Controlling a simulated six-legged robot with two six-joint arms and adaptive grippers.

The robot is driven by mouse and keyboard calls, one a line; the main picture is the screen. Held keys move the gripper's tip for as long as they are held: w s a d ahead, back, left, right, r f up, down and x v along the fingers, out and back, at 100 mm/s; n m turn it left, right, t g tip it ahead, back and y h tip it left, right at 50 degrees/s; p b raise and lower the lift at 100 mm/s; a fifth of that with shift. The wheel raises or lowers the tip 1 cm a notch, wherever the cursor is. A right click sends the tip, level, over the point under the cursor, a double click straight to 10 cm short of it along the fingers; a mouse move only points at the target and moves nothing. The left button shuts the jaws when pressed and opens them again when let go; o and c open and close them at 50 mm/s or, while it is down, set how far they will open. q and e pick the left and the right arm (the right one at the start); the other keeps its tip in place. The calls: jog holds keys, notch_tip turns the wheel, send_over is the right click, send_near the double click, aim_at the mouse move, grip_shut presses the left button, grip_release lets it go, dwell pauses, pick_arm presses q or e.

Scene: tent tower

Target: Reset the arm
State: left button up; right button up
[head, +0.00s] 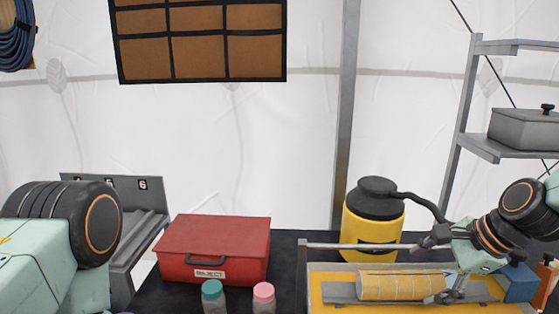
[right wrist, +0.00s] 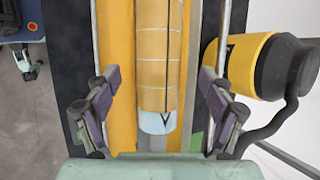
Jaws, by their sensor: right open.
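My right gripper (head: 440,268) is at the right in the head view, its fingers spread and empty. In the right wrist view both fingers of the right gripper (right wrist: 155,100) stand wide apart, either side of a yellow cylinder (right wrist: 157,60) and apart from it. The cylinder, marked with thin lines and with a pale blue end, lies in a yellow tray; it also shows in the head view (head: 398,287). My left arm (head: 60,235) fills the lower left of the head view; its gripper is out of the picture.
The yellow tray (head: 316,292) has metal rails. A yellow canister (head: 372,222) with a black lid and hose stands behind it. A red box (head: 213,250), a teal-capped bottle (head: 213,296) and a pink-capped bottle (head: 263,297) are left of it. A grey shelf (head: 500,148) stands at right.

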aim_at(417, 278)
jog(key=shift+x, duration=1.55)
jog(key=shift+r, duration=0.1)
